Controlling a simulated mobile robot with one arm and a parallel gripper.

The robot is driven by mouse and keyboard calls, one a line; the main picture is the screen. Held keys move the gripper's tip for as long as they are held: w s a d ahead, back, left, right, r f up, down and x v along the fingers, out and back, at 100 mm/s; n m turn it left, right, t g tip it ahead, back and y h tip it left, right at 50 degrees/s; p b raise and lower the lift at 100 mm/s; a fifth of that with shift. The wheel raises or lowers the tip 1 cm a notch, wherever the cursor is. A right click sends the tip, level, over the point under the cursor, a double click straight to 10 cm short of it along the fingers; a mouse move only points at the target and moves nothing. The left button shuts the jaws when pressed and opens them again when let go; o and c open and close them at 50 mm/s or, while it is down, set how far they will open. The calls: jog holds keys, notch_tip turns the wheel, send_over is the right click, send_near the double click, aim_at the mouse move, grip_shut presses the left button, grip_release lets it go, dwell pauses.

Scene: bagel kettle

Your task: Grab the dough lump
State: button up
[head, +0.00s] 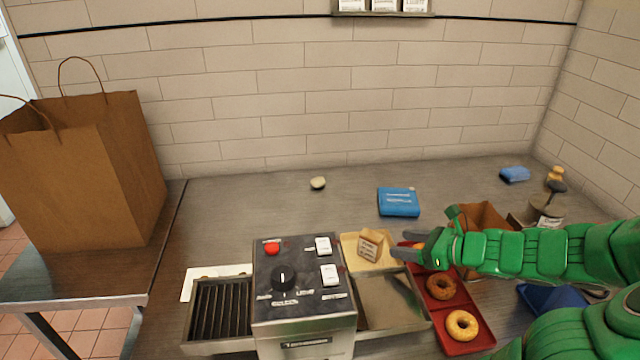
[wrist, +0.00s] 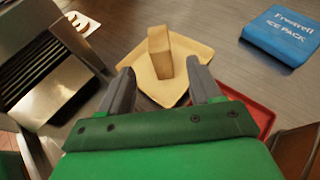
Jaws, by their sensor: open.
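The dough lump (head: 318,183) is a small, pale, rounded piece on the grey counter, near the back wall and left of the blue ice pack. It does not show in the wrist view. My gripper (head: 408,253) is open and empty, in front of and to the right of the lump, well apart from it. In the wrist view my gripper's fingers (wrist: 164,84) stand apart, facing a small tan block-shaped bag (wrist: 158,52) on a light board (wrist: 190,54). No contact with the bag is clear.
A control box (head: 303,300) with a red button stands at front centre, with a slatted tray (head: 220,312) beside it. A red tray (head: 455,303) holds bagels. The blue ice pack (head: 398,202) lies behind. A large paper bag (head: 85,165) stands left. The counter around the lump is clear.

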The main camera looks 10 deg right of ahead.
dwell(0.4)
jog(key=o, duration=0.4)
